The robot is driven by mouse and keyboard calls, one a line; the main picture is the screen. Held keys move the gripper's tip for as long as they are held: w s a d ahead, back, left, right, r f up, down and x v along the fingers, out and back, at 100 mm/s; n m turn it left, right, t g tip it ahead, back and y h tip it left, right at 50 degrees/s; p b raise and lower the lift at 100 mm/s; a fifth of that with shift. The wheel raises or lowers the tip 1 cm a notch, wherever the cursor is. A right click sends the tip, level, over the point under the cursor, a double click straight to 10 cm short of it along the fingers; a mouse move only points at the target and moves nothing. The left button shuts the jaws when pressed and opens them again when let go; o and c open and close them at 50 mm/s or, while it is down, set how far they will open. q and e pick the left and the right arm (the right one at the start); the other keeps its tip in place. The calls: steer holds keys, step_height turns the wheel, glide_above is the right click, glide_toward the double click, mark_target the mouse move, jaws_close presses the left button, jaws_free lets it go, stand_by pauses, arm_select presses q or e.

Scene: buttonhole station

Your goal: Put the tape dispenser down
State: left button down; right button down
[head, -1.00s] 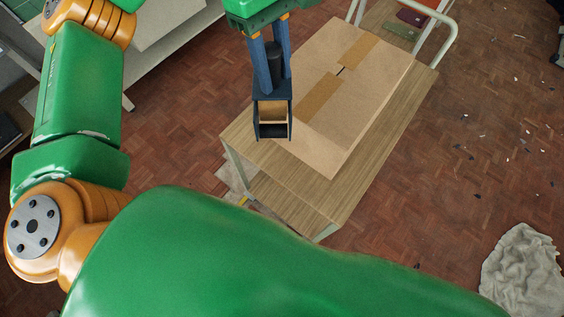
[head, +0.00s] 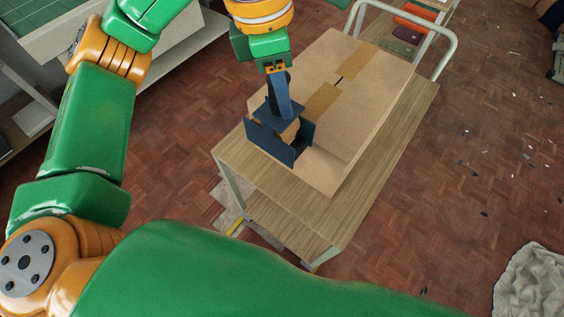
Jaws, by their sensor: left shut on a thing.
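The tape dispenser (head: 266,140) is a dark blue-black frame with a brown roll of tape partly showing inside. My left gripper (head: 281,107), with blue fingers, is shut on it from above. The dispenser is over the near left end of the cardboard box (head: 372,85) and the trolley's wooden top (head: 310,203). I cannot tell whether it touches either one. It hides part of the box's near left edge. My right gripper is not in view.
The box covers much of the trolley top, leaving bare wood at its near end and along its right side. A white rail (head: 452,45) rises at the far end. A pale crumpled cloth (head: 530,285) lies on the parquet floor at lower right.

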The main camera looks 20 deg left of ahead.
arm_select(q)
step_height(320, 180, down, 20)
steer(key=shift+r+p, duration=0.2)
steer(key=shift+p, duration=0.25)
steer(key=shift+f, duration=0.15)
steer(key=c, duration=0.5)
jaws_free()
steer(key=shift+c, duration=0.2)
